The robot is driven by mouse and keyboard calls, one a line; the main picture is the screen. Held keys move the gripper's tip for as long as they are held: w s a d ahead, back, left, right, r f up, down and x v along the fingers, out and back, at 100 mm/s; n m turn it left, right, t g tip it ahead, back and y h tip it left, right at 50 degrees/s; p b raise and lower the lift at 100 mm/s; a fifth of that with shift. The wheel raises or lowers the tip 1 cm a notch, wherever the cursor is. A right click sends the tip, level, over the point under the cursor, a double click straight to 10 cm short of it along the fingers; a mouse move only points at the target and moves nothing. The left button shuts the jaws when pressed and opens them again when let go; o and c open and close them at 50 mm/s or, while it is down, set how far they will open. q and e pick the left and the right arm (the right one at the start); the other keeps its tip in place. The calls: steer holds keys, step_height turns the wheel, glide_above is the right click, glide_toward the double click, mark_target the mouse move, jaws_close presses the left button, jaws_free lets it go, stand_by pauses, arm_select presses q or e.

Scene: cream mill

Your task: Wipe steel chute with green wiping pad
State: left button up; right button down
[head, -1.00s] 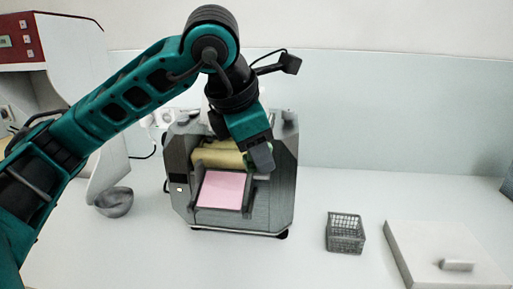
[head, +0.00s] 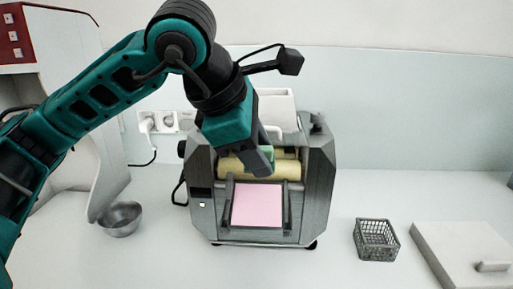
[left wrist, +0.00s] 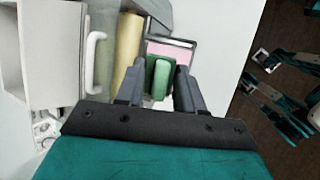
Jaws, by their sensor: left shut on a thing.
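My left gripper (head: 262,163) is shut on the green wiping pad (left wrist: 161,76), which sits between its fingers in the left wrist view. In the head view the fingers hide most of the pad, and a little green (head: 268,153) shows beside them. The steel chute (head: 287,207) slopes out at the front of the grey machine, with a pink layer (head: 258,206) over its floor. The gripper is over the chute's upper end, in front of the yellowish roller (head: 289,170). I cannot tell whether the pad touches the chute.
The grey machine (head: 318,190) stands on the white counter, with a white handled part (head: 279,108) behind the roller. A metal bowl (head: 120,219) stands left. A wire basket (head: 376,240) and a white slab with a handle (head: 455,255) lie right. Counter between machine and basket is clear.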

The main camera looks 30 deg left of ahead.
mark_target(264, 216)
arm_select(q)
steer(key=shift+s+a, duration=0.1)
steer(key=shift+a, duration=0.15)
arm_select(e)
steer(key=shift+a, duration=0.35)
